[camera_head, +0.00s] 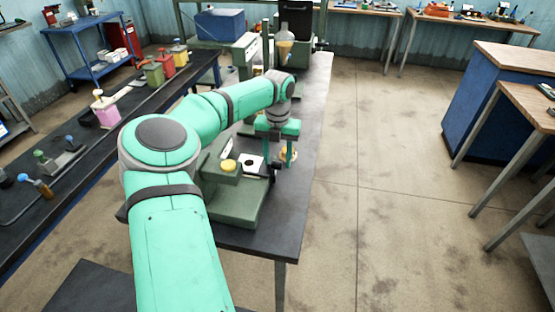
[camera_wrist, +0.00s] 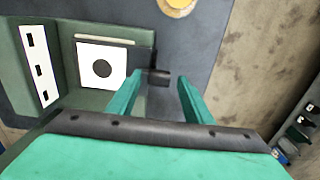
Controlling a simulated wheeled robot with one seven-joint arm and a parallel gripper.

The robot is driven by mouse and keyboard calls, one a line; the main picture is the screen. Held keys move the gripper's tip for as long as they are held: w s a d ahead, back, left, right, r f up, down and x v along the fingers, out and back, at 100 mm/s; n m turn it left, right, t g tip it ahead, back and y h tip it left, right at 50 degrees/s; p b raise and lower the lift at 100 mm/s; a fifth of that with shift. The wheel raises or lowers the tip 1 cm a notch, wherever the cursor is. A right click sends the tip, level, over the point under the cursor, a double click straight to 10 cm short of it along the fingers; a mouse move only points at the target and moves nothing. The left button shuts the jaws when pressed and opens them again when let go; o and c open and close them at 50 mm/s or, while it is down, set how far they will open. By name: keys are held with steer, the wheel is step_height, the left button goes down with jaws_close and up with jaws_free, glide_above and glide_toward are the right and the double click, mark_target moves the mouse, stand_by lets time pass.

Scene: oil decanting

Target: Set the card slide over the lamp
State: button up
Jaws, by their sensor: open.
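The card slide (camera_wrist: 102,66) is a white square card with a black disc, set in a dark frame on a green bench device. It also shows in the head view (camera_head: 251,163). A short dark handle (camera_wrist: 158,77) sticks out from the slide's right side. My gripper (camera_head: 277,154) is open above the bench at the device's right side. In the wrist view its fingertips (camera_wrist: 160,82) appear on either side of the handle; I cannot tell whether they touch it. I cannot clearly make out the lamp.
A round yellowish object (camera_wrist: 178,4) lies beyond my fingers. A flask (camera_head: 285,45) stands at the bench's back. The bench's right edge is close, with open floor beyond.

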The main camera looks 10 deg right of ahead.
step_height(320, 180, up, 10)
steer(key=shift+a+r, duration=0.15)
steer(key=shift+a, duration=0.05)
stand_by(0.3)
steer(key=shift+w, duration=0.15)
